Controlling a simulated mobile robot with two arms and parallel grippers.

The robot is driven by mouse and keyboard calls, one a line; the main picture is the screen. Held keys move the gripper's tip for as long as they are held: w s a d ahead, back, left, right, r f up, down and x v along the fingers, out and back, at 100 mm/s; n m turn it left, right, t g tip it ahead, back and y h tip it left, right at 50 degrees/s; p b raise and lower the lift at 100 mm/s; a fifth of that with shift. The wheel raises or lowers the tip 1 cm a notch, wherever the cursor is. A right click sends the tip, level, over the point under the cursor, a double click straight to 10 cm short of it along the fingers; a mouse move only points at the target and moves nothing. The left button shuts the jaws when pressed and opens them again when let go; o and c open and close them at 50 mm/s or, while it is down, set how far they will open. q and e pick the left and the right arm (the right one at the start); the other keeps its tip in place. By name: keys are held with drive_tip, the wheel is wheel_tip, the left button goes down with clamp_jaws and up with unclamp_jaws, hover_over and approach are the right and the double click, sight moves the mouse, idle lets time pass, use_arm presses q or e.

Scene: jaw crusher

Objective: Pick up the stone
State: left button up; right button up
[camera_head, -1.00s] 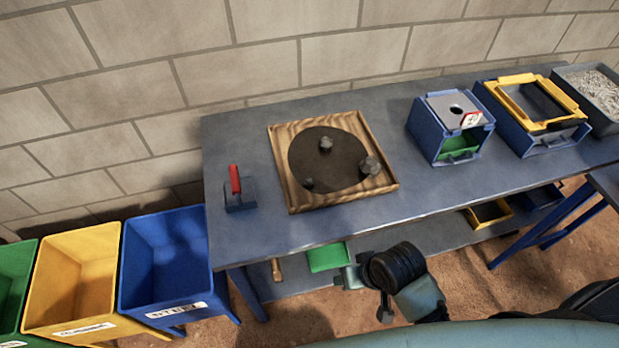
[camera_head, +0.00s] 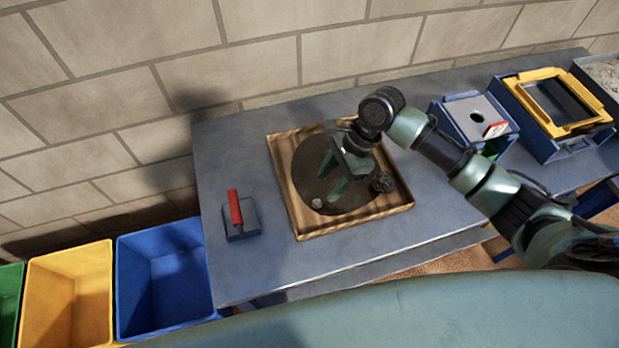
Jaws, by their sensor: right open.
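A wooden tray (camera_head: 284,201) with a dark round surface (camera_head: 308,165) stands on the grey table. A small pale stone (camera_head: 317,203) lies near the front of the round surface. A larger dark stone (camera_head: 383,182) lies near its right edge. A third stone seen earlier is hidden behind my right gripper. My right gripper (camera_head: 332,186) hangs over the tray, fingers pointing down, open and with no stone seen between them. Its fingertips are close to the small pale stone; I cannot tell their height. My left gripper is out of view.
Blue boxes (camera_head: 470,119) and a yellow-framed unit (camera_head: 556,103) stand on the table at right. Blue (camera_head: 165,275) and yellow (camera_head: 68,295) bins stand left of the table. The table front is clear.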

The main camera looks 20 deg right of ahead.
sight(319, 201)
drive_tip(key=shift+w+d, duration=0.1)
drive_tip(key=shift+w, duration=0.3)
drive_tip(key=shift+s+f, duration=0.1)
drive_tip(key=shift+s, duration=0.1)
drive_tip(key=shift+s+a+f+p, duration=0.2)
drive_tip(key=shift+s+a+f, duration=0.15)
drive_tip(key=shift+f, duration=0.2)
drive_tip(key=shift+s+a+f+p, duration=0.15)
drive_tip(key=shift+s+a+f, duration=0.2)
drive_tip(key=shift+f, duration=0.15)
drive_tip(key=f, duration=0.3)
drive_tip(key=shift+w+a+p, duration=0.2)
drive_tip(key=shift+a+p, duration=0.05)
drive_tip(key=shift+p, duration=0.05)
drive_tip(key=shift+a+f, duration=0.3)
drive_tip(key=shift+f, duration=0.35)
drive_tip(key=shift+c, duration=0.9)
clamp_jaws()
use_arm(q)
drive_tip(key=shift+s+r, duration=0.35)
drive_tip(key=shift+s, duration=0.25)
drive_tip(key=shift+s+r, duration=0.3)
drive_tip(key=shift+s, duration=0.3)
